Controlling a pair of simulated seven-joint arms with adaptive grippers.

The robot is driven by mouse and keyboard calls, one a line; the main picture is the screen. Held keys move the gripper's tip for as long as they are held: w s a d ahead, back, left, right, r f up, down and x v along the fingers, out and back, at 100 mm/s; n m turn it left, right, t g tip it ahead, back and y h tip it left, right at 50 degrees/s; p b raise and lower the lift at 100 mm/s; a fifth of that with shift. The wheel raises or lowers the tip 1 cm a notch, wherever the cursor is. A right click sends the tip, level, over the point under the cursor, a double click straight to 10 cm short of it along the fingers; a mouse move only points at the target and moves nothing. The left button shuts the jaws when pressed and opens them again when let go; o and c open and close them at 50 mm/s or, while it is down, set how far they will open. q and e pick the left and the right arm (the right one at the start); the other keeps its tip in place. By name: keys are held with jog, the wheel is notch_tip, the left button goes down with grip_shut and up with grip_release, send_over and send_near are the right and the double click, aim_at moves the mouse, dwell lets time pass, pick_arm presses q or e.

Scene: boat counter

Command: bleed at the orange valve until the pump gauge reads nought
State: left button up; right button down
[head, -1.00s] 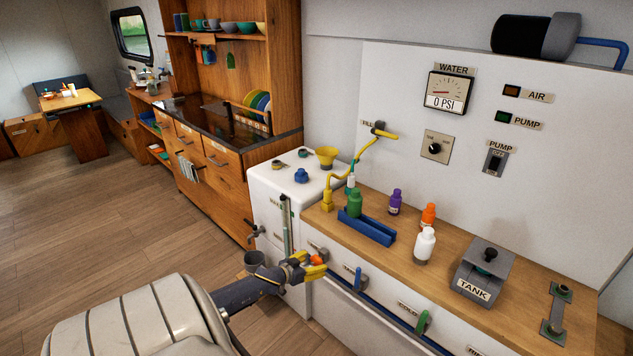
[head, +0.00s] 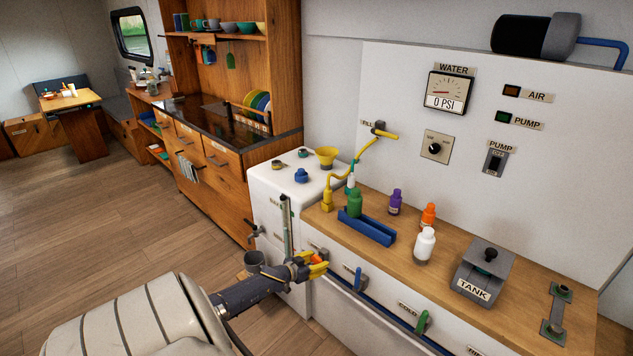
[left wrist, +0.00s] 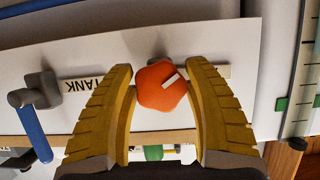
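The orange valve (left wrist: 161,86) is a rounded, faceted knob with a white mark on its face, on the white front below the counter. My left gripper (left wrist: 160,85) has its yellow fingers on both sides of the knob, apparently touching it. In the head view the left gripper (head: 314,264) is at the cabinet's left corner, with a bit of orange between the fingers. The gauge (head: 447,93) under the WATER label shows 0 PSI, its needle pointing left. My right gripper is out of view.
A vertical gauge tube (head: 286,228) stands close behind the left gripper. Bottles and a TANK box (head: 483,268) stand on the wooden counter. The floor at left is clear.

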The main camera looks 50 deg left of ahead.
pick_arm(q)
jog(key=c, duration=0.7)
jog(key=shift+o, duration=0.2)
jog(key=m+y, duration=0.2)
jog(key=m, duration=0.1)
jog(key=shift+m+y, duration=0.3)
jog(key=m+y, duration=0.3)
jog(key=m, duration=0.1)
jog(key=shift+m+t, duration=0.3)
jog(key=shift+t, duration=0.1)
jog(key=m+t+y, duration=0.1)
jog(key=m, duration=0.5)
jog(key=shift+s+a+t+y, duration=0.1)
jog(key=shift+a+t+y, duration=0.05)
jog(key=shift+t+y, duration=0.25)
jog(key=m, duration=0.2)
jog(key=m+t, duration=0.1)
jog(key=m, duration=0.1)
jog(key=shift+r+t, duration=0.15)
jog(key=shift+t, duration=0.15)
jog(key=shift+m, duration=0.4)
jog(key=shift+a+r+m+t, duration=0.15)
jog(key=shift+m+t, duration=0.35)
jog(key=shift+m, duration=0.4)
